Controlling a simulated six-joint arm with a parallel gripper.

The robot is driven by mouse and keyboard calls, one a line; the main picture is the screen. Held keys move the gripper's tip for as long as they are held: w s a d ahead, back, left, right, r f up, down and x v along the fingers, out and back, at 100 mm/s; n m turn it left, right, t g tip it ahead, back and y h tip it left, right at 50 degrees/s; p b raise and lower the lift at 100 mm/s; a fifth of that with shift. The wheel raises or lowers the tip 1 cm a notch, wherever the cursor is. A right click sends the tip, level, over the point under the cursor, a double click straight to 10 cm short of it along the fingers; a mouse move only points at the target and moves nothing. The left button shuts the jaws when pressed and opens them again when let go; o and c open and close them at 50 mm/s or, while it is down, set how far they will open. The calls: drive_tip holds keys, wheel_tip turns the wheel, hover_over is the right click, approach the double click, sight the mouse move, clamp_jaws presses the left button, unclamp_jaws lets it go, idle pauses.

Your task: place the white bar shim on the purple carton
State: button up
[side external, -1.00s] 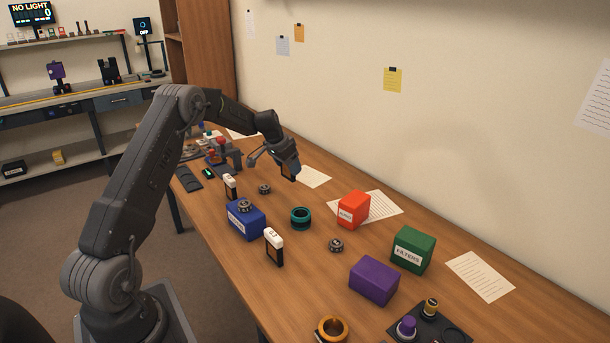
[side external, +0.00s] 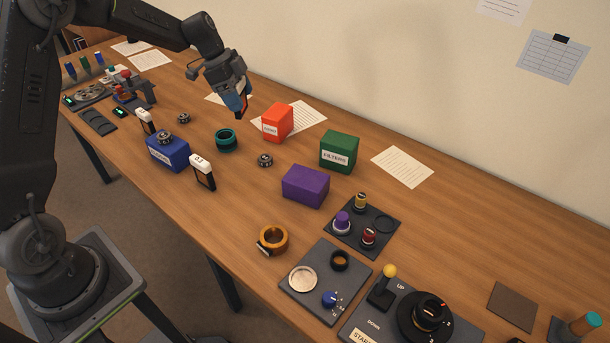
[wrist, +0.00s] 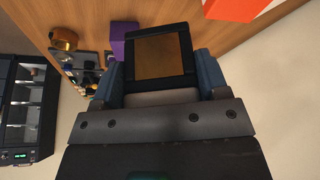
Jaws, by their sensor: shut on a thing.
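My gripper (side external: 236,100) is shut on a flat shim with a black frame and a brown, window-like middle (wrist: 158,58). My gripper is above the table, left of the red-orange carton in the side view. The purple carton (side external: 305,186) stands on the table to the lower right of my gripper, its top bare. It also shows in the wrist view (wrist: 120,35), partly behind the shim.
The red-orange carton (side external: 277,122) and green carton (side external: 339,151) stand near the purple one. Two white-topped shims stand upright, one in front (side external: 202,172) and one farther back (side external: 147,121). A blue carton (side external: 168,152) bears a metal ring. A teal ring (side external: 226,140) lies nearby.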

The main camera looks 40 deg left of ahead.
drive_tip(key=s+d+r+m+g, duration=0.1)
drive_tip(key=s+d+m, duration=0.15)
drive_tip(key=d, duration=0.25)
drive_tip(key=s+d+r+m+g, duration=0.1)
drive_tip(key=d+m, duration=0.3)
drive_tip(key=d, duration=0.1)
approach(313, 181)
drive_tip(key=shift+d+r+h, duration=0.3)
drive_tip(key=shift+d, duration=0.1)
drive_tip(key=shift+w+d+f, duration=0.1)
drive_tip(key=shift+d+f, duration=0.15)
drive_tip(key=shift+f, duration=1.9)
drive_tip(key=shift+f, duration=0.15)
drive_tip(key=o, duration=0.9)
